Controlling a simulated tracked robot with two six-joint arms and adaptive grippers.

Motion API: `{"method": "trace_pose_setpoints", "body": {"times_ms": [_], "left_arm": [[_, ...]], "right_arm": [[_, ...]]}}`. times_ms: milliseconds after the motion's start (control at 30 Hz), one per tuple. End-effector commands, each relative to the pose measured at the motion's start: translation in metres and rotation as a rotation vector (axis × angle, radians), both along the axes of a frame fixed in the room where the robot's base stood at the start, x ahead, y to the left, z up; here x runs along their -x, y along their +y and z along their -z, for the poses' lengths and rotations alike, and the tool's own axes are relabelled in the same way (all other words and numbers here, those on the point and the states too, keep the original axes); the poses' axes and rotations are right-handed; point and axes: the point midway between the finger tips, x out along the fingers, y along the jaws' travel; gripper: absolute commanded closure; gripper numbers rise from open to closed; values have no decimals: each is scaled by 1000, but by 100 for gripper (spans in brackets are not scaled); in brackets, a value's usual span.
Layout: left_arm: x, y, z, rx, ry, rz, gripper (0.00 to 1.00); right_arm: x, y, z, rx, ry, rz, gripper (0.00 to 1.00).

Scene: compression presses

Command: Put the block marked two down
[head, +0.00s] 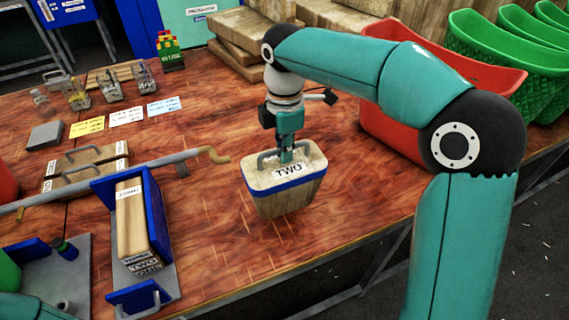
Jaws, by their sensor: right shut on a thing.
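The block marked TWO (286,193) is a pale, tapered block with a blue band and a metal handle on top. It is upright over the middle of the red-brown wooden table (330,215). My right gripper (287,155) comes down from above and is shut on its handle. Whether the block's underside touches the table I cannot tell. My left gripper is not in view.
A blue-ended press (165,270) holds a block marked THREE (130,215) at the left. A long metal lever (130,172) crosses behind it. A red crate (380,125) stands at the right. Jars, coloured cards and wooden blocks sit farther back. Table around the held block is clear.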

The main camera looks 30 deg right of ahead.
Motion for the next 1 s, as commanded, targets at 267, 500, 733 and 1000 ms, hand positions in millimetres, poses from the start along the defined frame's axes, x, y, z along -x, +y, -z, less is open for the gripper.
{"method": "trace_pose_setpoints", "body": {"times_ms": [267, 500, 733, 1000], "left_arm": [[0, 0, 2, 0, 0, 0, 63], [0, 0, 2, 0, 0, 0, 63], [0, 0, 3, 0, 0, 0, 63], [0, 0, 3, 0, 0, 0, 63]], "right_arm": [[0, 0, 30, 0, 1, -1, 100], [0, 0, 42, -1, -4, -1, 100], [0, 0, 43, -1, -3, -1, 100], [0, 0, 44, 0, 0, -1, 64]]}}
